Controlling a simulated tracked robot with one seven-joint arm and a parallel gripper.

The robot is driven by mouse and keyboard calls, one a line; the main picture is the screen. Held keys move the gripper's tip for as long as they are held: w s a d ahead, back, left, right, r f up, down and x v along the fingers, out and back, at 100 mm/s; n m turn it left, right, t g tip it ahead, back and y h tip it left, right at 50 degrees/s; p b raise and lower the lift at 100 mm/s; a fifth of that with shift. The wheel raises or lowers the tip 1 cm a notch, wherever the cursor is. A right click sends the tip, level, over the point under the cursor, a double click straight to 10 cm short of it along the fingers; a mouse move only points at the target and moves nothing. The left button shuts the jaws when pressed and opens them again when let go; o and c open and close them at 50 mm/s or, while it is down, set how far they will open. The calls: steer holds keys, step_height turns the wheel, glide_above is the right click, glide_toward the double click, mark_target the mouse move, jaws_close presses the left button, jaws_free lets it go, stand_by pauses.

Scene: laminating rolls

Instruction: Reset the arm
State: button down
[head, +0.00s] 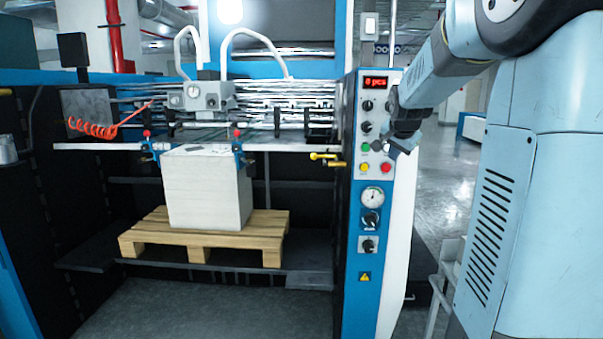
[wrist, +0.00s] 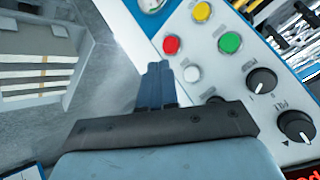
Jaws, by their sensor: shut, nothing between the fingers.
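My gripper (head: 388,149) is in front of the upper part of the control panel (head: 368,270), at the right of the machine in the head view. My arm comes down to it from the upper right. In the wrist view, the gripper fingers (wrist: 157,72) are together and empty. Their tips point toward the red button (wrist: 171,45) and white button (wrist: 192,74). I cannot tell whether they touch the panel. The green button (wrist: 230,42) and yellow button (wrist: 201,11) also show, with black knobs (wrist: 262,81) to the right.
A red display (head: 375,83) reads "0 pcs". A white paper stack (head: 207,190) stands on a wooden pallet (head: 200,240) inside the machine. A yellow-handled lever (head: 327,157) is left of the panel. Open floor (head: 450,190) lies beyond the panel on the right.

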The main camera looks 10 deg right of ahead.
steer(key=s+a+f+n+g+y, duration=0.1)
steer(key=s+a+n, duration=0.3)
steer(key=s, duration=0.6)
steer(key=s+a+f+n+y, duration=0.1)
steer(key=s+a+f+n, duration=0.2)
steer(key=s+a, duration=0.6)
steer(key=s+a+f+n+g+y, duration=0.1)
steer(key=s+a+f+n, duration=0.2)
steer(key=s+a, duration=0.4)
steer(key=s+n, duration=0.1)
steer(key=s, duration=0.5)
steer(key=shift+n+g, duration=0.3)
steer(key=shift+n, duration=0.1)
